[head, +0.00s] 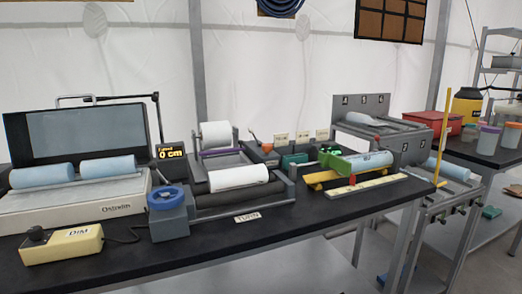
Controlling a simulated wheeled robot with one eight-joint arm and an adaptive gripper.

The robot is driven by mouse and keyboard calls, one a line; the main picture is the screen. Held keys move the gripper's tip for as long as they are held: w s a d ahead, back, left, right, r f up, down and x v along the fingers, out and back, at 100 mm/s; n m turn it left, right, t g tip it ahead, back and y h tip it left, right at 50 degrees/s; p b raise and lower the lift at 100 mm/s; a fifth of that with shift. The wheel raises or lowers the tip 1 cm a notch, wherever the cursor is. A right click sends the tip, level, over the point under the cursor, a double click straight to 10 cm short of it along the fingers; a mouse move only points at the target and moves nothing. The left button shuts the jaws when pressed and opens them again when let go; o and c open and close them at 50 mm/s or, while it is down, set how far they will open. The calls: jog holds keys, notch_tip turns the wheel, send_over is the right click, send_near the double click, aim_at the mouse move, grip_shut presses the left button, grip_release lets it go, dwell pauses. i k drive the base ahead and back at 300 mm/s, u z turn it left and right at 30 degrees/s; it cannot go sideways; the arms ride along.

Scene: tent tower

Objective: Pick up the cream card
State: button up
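No single card stands out clearly as the cream card. Three small cream tags sit in a row behind the bench's rear equipment: a left tag (281,138), a middle tag (302,135) and a right tag (322,133). A larger pale, nearly white rectangle (352,144) stands in front of a grey lettered rack (372,103). A small off-white label marked TURN (247,217) lies near the bench's front edge. My gripper is not in view.
The black bench (290,222) holds a machine with blue rolls (105,167), a yellow DIM box (62,244), a blue knob (168,196), a roller unit with white rolls (239,177) and a green-and-yellow device (352,178). A second bench (468,153) stands right. The front strip is mostly clear.

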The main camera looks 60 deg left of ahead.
aim_at(282, 139)
jog(key=k, duration=1.6)
jog(key=u, duration=1.1)
jog(key=i, duration=1.05)
jog(key=z, duration=0.05)
